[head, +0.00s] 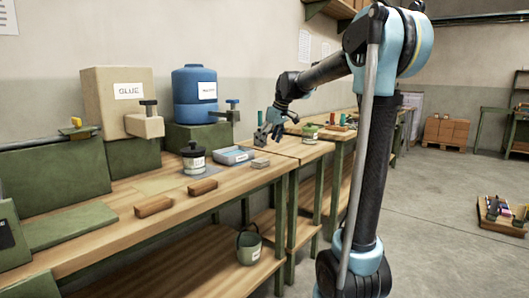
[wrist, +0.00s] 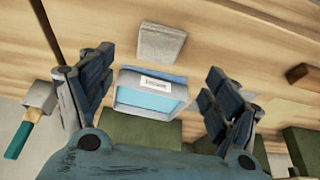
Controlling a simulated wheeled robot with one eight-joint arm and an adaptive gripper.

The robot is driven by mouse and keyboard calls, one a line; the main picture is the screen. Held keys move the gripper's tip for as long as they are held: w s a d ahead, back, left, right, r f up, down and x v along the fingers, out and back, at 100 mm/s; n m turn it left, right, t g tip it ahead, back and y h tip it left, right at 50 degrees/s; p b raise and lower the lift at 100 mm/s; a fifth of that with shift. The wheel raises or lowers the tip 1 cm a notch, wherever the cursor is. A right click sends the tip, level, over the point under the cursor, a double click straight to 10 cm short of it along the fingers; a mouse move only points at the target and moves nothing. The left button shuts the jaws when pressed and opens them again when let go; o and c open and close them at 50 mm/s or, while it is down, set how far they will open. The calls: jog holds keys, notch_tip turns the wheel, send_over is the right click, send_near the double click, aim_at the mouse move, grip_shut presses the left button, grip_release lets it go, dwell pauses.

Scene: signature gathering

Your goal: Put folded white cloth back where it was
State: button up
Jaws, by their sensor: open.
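A small pale grey-white folded pad, which looks like the folded white cloth (head: 261,162), lies flat on the wooden bench near its right end. It also shows in the wrist view (wrist: 161,42), at the top middle, beyond the fingertips and apart from them. A grey container with a light blue inside and a white label (wrist: 150,95) sits beside it, between my fingers in the picture; it also shows in the head view (head: 233,155). My gripper (head: 272,128) is open and empty above the bench's right end, with its fingers spread in the wrist view (wrist: 157,88).
A lidded pot (head: 193,160) stands left of the container. Two brown wooden blocks (head: 202,187) lie near the front edge. A blue drum (head: 195,95) and a glue box (head: 118,98) stand at the back. A teal-handled tool (wrist: 35,105) shows at the wrist view's left.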

jog(key=s+d+f+m+h, duration=0.1)
jog(key=s+d+f+m, duration=0.25)
jog(key=s+d, duration=0.5)
jog(key=s+d+f+m+h, duration=0.15)
jog(key=s+d+f, duration=0.35)
jog(key=s, duration=0.7)
jog(key=s+d+f+m, duration=0.2)
jog(key=s+d+f, duration=0.1)
jog(key=s+f, duration=0.5)
jog(key=s+d+f+m+h, duration=0.1)
jog(key=s+d+f+m, duration=0.2)
jog(key=s+f, duration=0.5)
jog(key=shift+s+d+f, duration=0.2)
jog(key=shift+s+d, duration=0.15)
jog(key=shift+s, duration=0.4)
